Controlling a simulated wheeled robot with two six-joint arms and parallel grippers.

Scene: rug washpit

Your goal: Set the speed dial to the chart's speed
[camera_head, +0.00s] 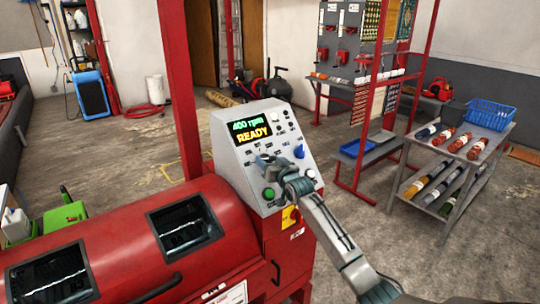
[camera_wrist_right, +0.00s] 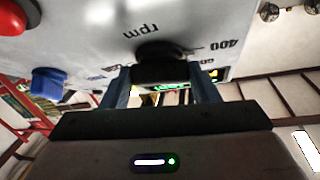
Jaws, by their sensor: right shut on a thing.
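The grey control panel (camera_head: 262,145) stands on the end of the red machine (camera_head: 215,200). Its display (camera_head: 250,132) reads "400 rpm" and "READY". My right gripper (camera_head: 279,172) is at the panel's lower part and hides the speed dial in the head view. In the right wrist view, the black speed dial (camera_wrist_right: 160,52) sits between the two fingers of my right gripper (camera_wrist_right: 162,80), which is shut on it. Printed "rpm" and "400" show beside the dial, upside down. I cannot make out a speed chart. My left gripper is not in view.
A blue knob (camera_head: 299,151), a green button (camera_head: 269,193) and a red and yellow switch (camera_head: 291,217) are close around my right gripper. A grey cart (camera_head: 447,200) with rolled rugs and a blue basket (camera_head: 491,114) stands at right. Open floor lies behind the machine.

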